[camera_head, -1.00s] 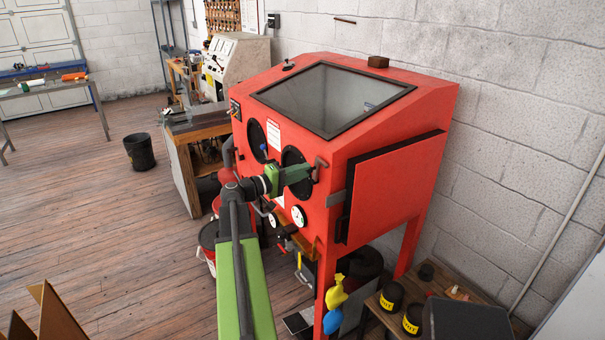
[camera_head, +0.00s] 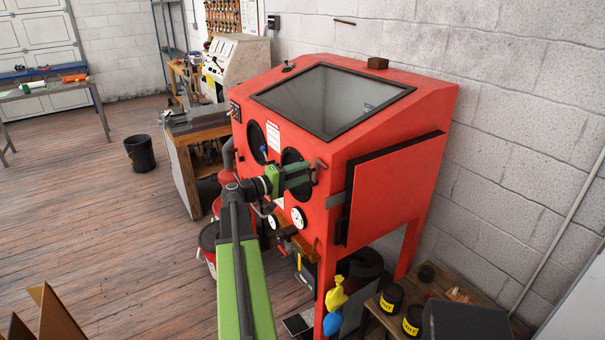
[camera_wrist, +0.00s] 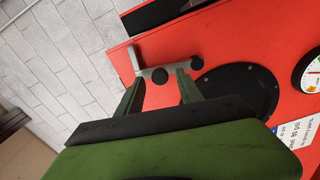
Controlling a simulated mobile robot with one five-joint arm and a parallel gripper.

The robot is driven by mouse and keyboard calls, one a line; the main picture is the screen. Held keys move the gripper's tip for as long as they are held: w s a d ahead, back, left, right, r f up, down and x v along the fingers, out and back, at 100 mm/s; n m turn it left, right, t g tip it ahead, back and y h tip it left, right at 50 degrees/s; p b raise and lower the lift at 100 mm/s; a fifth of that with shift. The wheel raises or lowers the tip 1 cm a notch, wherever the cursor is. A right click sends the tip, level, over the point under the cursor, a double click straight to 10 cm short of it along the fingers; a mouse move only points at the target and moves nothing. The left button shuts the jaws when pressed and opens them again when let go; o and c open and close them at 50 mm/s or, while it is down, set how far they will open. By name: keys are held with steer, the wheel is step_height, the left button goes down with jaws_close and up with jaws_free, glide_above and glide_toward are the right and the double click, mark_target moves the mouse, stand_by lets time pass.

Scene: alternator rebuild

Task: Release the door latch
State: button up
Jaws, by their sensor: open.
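The red blast cabinet (camera_head: 385,110) has a side door (camera_head: 395,190) on its right face, which looks closed. A small dark latch handle (camera_head: 321,164) sits at the front right edge, beside the right glove port. In the wrist view the latch (camera_wrist: 152,70) is a grey bar with dark round knobs. My gripper (camera_head: 310,177) is in front of the latch. In the wrist view my gripper (camera_wrist: 160,90) is open, its two green fingers apart, with the tips close to the knobs. I cannot tell whether they touch.
Gauges (camera_head: 298,218) and a round black glove port (camera_wrist: 240,90) are close to my gripper. A low wooden table (camera_head: 375,318) with black cans stands at the lower right. A block wall is behind the cabinet. The wooden floor at left is mostly clear around a black bin (camera_head: 140,152).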

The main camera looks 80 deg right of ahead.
steer(key=v, duration=1.7)
steer(key=shift+a, duration=0.15)
steer(key=shift+w, duration=0.15)
steer(key=w+a+f+n+t, duration=0.3)
steer(key=w+a+f+t, duration=0.1)
steer(key=w+a, duration=0.7)
steer(key=w+a+f+n+t, duration=0.2)
steer(key=w+a+f+t, duration=0.25)
steer(key=w+a, duration=0.65)
steer(key=w+a+f+n+t+y, duration=0.1)
steer(key=a+f+y, duration=0.3)
steer(key=a, duration=0.8)
steer(key=w+a+f+n+t+y, duration=0.1)
steer(key=a+f+y, duration=0.4)
steer(key=a, duration=0.8)
steer(key=w+a+f+n+t+y, duration=0.1)
steer(key=a+f+n+y, duration=0.2)
steer(key=a, duration=1)
step_height(320, 180, down, 3)
steer(key=shift+w+f+y, duration=0.2)
steer(key=shift+w+y, duration=0.2)
steer(key=shift+y, duration=0.3)
